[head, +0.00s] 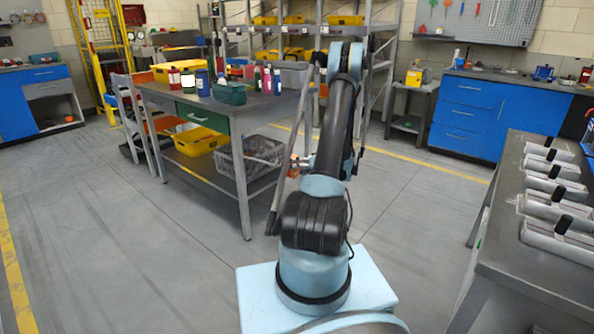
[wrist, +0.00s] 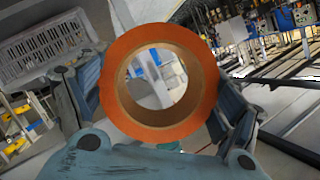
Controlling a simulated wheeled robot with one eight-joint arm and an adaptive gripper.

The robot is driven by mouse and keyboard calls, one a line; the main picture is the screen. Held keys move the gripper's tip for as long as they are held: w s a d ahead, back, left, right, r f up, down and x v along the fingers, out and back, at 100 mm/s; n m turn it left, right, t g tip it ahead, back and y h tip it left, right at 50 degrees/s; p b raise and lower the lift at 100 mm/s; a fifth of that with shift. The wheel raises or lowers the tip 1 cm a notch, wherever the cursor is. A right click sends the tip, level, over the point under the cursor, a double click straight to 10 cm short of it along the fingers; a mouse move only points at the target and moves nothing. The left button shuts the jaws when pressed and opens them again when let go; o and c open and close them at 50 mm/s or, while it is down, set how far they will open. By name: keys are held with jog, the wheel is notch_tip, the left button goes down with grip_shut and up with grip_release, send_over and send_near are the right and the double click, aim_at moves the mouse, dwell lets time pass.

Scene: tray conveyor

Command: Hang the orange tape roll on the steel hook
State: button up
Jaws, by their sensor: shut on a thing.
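The orange tape roll (wrist: 158,34) fills the middle of the wrist view, with its round opening facing the camera. My gripper (wrist: 160,100) is shut on it, with one blue-grey finger against its left side and the other against its right side. The roll is held up in the air, and the room shows through its hole. I cannot pick out the steel hook in either view.
A workbench (head: 152,93) with bottles and bins stands left of centre, with a grey crate (head: 233,165) below. A grey table (head: 545,248) with several dark-handled devices is at right. Blue cabinets (head: 462,118) and a tool pegboard (head: 485,15) are behind. Floor at front left is clear.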

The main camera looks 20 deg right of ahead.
jog(key=shift+w+a+f, duration=0.2)
jog(key=shift+w+a, duration=4.55)
jog(key=shift+a, duration=0.15)
jog(key=shift+f, duration=1.65)
jog(key=o, duration=1.1)
